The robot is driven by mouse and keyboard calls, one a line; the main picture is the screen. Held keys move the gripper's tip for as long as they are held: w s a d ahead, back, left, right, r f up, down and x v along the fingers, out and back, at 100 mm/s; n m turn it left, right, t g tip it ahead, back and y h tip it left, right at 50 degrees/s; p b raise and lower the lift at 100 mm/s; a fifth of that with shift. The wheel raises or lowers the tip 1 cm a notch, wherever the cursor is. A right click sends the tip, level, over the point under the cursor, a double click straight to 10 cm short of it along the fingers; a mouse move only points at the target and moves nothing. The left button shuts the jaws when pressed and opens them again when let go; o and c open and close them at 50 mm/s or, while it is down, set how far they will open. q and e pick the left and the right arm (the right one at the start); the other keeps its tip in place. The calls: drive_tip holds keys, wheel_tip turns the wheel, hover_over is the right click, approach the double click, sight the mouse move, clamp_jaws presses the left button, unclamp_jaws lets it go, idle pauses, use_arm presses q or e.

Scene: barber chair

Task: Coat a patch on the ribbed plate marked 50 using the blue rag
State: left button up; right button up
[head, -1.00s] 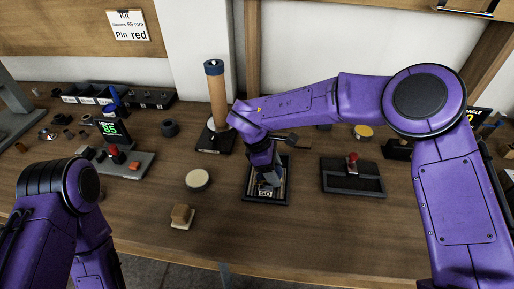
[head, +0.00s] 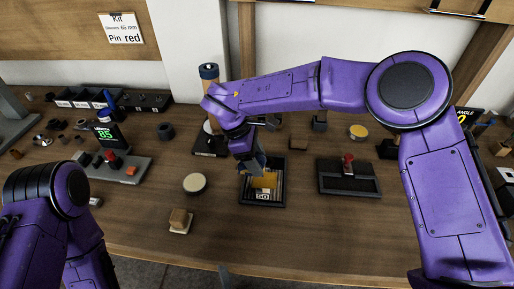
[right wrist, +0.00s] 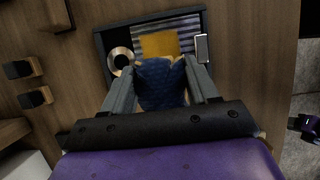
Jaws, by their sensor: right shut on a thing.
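The ribbed plate (head: 277,188) marked 50 lies in a dark tray in the middle of the bench. A yellow-orange patch (head: 264,181) covers part of its ribs; the patch also shows in the right wrist view (right wrist: 160,43). My right gripper (head: 254,165) is over the back part of the plate, pointing down. In the right wrist view its fingers are shut on the blue rag (right wrist: 160,85), which is beside the patch's near edge. I cannot tell whether the rag touches the plate. My left arm is at the lower left; its gripper is out of view.
A round pale-topped pot (head: 194,184) and a small brown block on a pale base (head: 180,220) stand left of the plate. A black tray with a red knob (head: 348,170) is to the right. A tall tan cylinder stands behind. The front bench strip is clear.

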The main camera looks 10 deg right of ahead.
drive_tip(key=shift+r+p, duration=0.5)
drive_tip(key=shift+r, duration=0.85)
